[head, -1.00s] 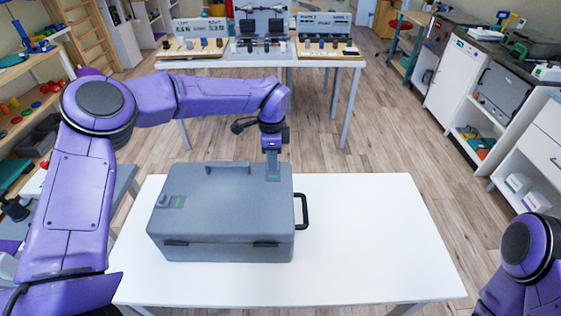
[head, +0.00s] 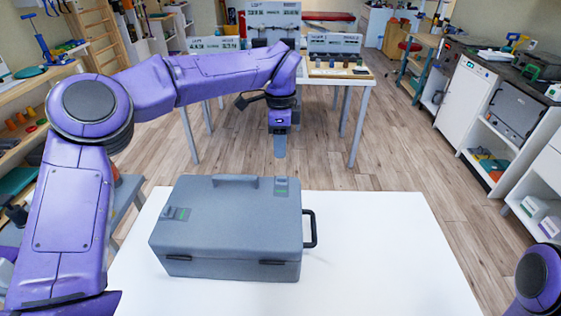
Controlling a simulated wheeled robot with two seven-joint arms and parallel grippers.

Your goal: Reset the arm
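My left arm is purple and reaches in from the left. My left gripper (head: 280,146) points down above and behind the grey case; its fingers show edge-on, so I cannot tell whether they are open or shut. No object shows hanging from it. The grey case (head: 230,225) stands closed on the white table, with a handle on its lid, a black handle on its right side and two dark latches in front. Of my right arm only a purple part shows at the lower right; its gripper is out of view.
The white table (head: 400,250) is bare to the right of the case. A second table (head: 345,81) with racks and signs stands at the back. Shelves (head: 25,140) line the left, and white cabinets (head: 465,95) line the right. Wooden floor lies free between the tables.

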